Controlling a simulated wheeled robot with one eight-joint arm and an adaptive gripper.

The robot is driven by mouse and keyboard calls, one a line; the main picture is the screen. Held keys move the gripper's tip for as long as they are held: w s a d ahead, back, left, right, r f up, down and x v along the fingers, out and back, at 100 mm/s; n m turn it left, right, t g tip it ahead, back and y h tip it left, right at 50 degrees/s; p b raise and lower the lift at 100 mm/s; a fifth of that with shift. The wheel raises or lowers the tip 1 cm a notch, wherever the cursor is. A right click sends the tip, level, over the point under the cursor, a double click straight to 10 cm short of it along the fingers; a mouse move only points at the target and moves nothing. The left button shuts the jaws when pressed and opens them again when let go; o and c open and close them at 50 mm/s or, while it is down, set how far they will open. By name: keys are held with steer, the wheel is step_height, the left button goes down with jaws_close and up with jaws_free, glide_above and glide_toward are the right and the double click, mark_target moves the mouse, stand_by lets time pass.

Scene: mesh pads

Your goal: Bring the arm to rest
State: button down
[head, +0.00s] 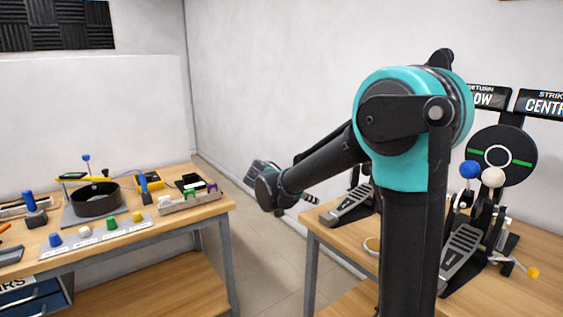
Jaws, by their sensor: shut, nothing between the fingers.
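My arm reaches up in the right half of the head view, bends at a teal elbow and slopes down to the left. My gripper (309,199) shows small and partly hidden beyond the dark wrist, its tip pointing right. It is shut and holds nothing. It appears in the air near the left corner of the right table (325,238), apart from the things there.
Two pedals (463,248) (350,203) and a round pad (501,157) with beaters stand on the right table, partly behind my arm. Bare floor (262,240) lies between the tables.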

steer(key=s+d+f+n+y, duration=0.3)
steer(key=s+f, duration=0.2)
steer(key=s, duration=0.3)
steer(key=s+d+f+n+g+y, duration=0.1)
steer(key=s+d+f+n+y, duration=0.1)
steer(key=s+f, duration=0.4)
steer(key=s+d+f+n+g+y, duration=0.1)
steer(key=s+d+f+n+y, duration=0.2)
steer(key=s, duration=0.8)
step_height(320, 180, down, 3)
steer(key=shift+s+d+f+n+y, duration=0.15)
steer(key=shift+s+d+n+y, duration=0.2)
steer(key=shift+n, duration=0.85)
